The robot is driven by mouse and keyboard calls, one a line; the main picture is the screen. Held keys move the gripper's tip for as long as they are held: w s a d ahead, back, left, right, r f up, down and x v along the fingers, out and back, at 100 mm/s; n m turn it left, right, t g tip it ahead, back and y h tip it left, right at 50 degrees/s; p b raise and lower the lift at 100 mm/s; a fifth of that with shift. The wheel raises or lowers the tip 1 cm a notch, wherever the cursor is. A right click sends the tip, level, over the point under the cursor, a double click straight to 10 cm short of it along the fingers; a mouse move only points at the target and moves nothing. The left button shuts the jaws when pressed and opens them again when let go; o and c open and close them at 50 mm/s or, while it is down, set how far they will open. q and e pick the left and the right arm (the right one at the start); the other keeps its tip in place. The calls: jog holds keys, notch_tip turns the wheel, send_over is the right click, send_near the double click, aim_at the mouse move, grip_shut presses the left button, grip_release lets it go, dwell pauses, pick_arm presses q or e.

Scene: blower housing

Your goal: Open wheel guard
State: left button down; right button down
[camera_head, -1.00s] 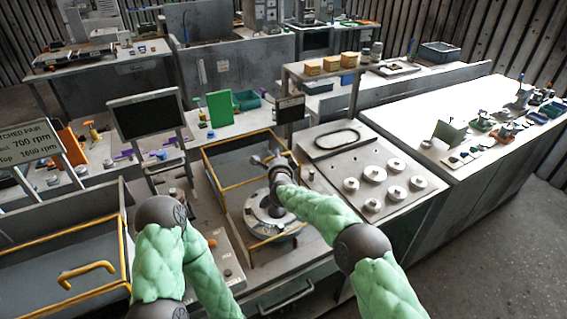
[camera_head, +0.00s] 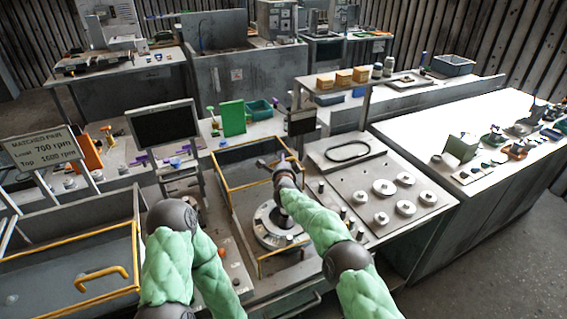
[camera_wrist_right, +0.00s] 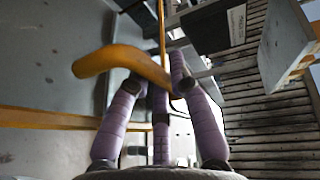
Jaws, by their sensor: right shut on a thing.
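The wheel guard is a yellow-edged frame (camera_head: 226,188) around the wheel well at the centre of the head view. A round pale wheel (camera_head: 265,228) sits inside it, partly behind my right arm. My right gripper (camera_head: 270,163) is over the far part of the well. In the right wrist view my purple-grey fingers (camera_wrist_right: 160,88) are closed around a bent yellow handle (camera_wrist_right: 97,63). A yellow bar (camera_wrist_right: 45,119) runs along a grey panel beside it. My left arm is at the lower left of the head view; its gripper is out of sight.
A second yellow-edged guard with a yellow handle (camera_head: 101,276) is at the lower left. A dark monitor (camera_head: 165,125) stands left of the well. A plate with several round metal discs (camera_head: 383,187) lies right of it. A small post-mounted screen (camera_head: 301,122) stands behind.

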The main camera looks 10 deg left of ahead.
jog(key=shift+r, duration=0.2)
jog(key=c, duration=1.3)
grip_release()
jog(key=shift+a, duration=0.1)
jog(key=shift+o, duration=1)
jog(key=shift+w+a+f, duration=0.1)
jog(key=shift+w+f, duration=0.1)
jog(key=shift+w, duration=0.05)
jog(key=shift+s+r, duration=0.1)
jog(key=shift+s, duration=0.15)
jog(key=v, duration=1.1)
jog(key=shift+s, duration=0.3)
